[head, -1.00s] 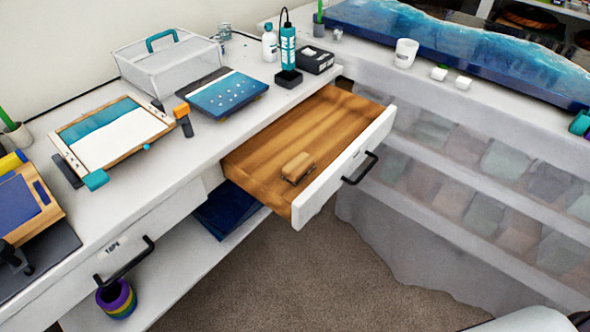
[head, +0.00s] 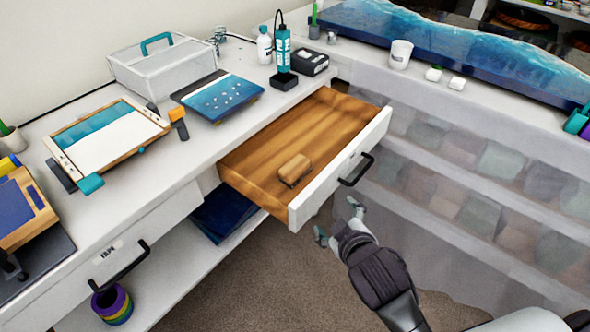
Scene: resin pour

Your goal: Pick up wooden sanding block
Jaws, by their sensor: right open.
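The wooden sanding block (head: 294,168) lies in the open wooden drawer (head: 300,130), near its front left part. It is a small tan block with a dark underside. My right gripper (head: 338,222) is open and empty, in front of the drawer and to the lower right of the block, apart from both. Its two teal-tipped fingers are spread. My left gripper does not show.
The drawer's white front (head: 340,172) with a black handle (head: 357,169) stands between my right gripper and the block. The rest of the drawer is empty. A blue resin panel (head: 217,97) and a black box (head: 306,62) sit on the counter behind.

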